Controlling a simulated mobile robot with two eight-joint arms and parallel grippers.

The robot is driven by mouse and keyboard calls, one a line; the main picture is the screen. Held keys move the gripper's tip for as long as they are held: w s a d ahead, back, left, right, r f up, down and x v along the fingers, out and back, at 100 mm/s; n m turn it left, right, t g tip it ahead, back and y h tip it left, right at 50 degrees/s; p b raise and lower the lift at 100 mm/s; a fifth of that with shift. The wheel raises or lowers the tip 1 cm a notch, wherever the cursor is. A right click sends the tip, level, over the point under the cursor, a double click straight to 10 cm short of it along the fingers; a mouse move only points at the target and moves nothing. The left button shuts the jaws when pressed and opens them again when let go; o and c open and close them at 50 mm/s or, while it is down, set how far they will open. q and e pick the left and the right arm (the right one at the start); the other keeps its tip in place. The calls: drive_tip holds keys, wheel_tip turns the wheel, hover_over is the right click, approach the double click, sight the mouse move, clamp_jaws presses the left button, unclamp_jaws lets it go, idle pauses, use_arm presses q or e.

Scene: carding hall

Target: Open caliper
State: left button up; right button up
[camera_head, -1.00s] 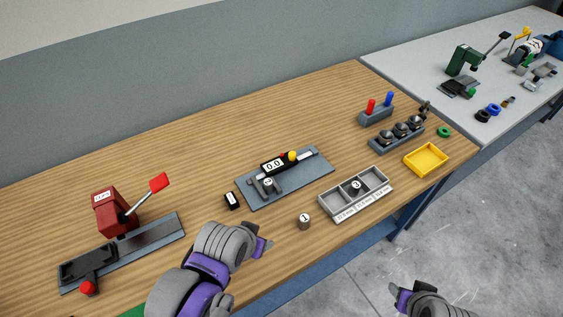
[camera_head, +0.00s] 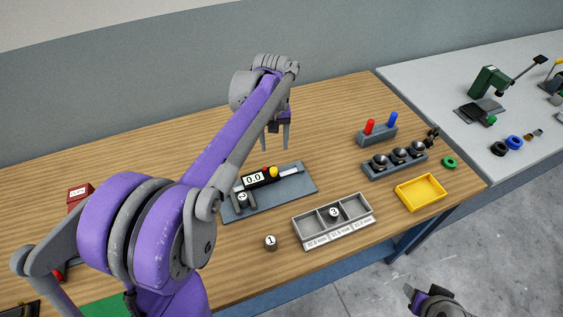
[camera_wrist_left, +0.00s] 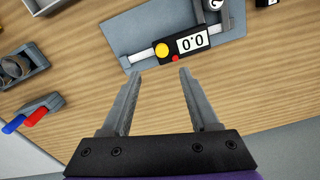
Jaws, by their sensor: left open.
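The caliper (camera_head: 254,179) lies on a blue-grey plate (camera_head: 300,186), its display reading 0.0. It has a yellow knob (camera_head: 273,172) and a small red button; in the left wrist view the knob (camera_wrist_left: 162,49) sits beside the display (camera_wrist_left: 191,42). A numbered grey cylinder (camera_head: 241,198) is by its jaws; whether it touches them I cannot tell. My left gripper (camera_head: 276,146) is open and empty, fingers pointing down, above and behind the caliper. In the left wrist view my gripper (camera_wrist_left: 160,74) faces the knob, with nothing between its fingers. My right gripper (camera_head: 412,292) is low at the right, off the table.
Cylinder 1 (camera_head: 270,242) stands in front of the plate. A three-compartment tray (camera_head: 300,232) holds cylinder 3 (camera_head: 333,213) in the middle. A yellow tray (camera_head: 420,193), a holder with dark cups (camera_head: 398,158), and a red-and-blue lever block (camera_head: 377,136) are to the right.

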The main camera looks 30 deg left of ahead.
sight(274, 169)
use_arm(q)
drive_tip(key=f, duration=1)
drive_tip(key=shift+s+a+f, duration=0.15)
drive_tip(key=shift+s+f, duration=0.05)
drive_tip(key=shift+s, duration=0.05)
clamp_jaws()
idle(1.0)
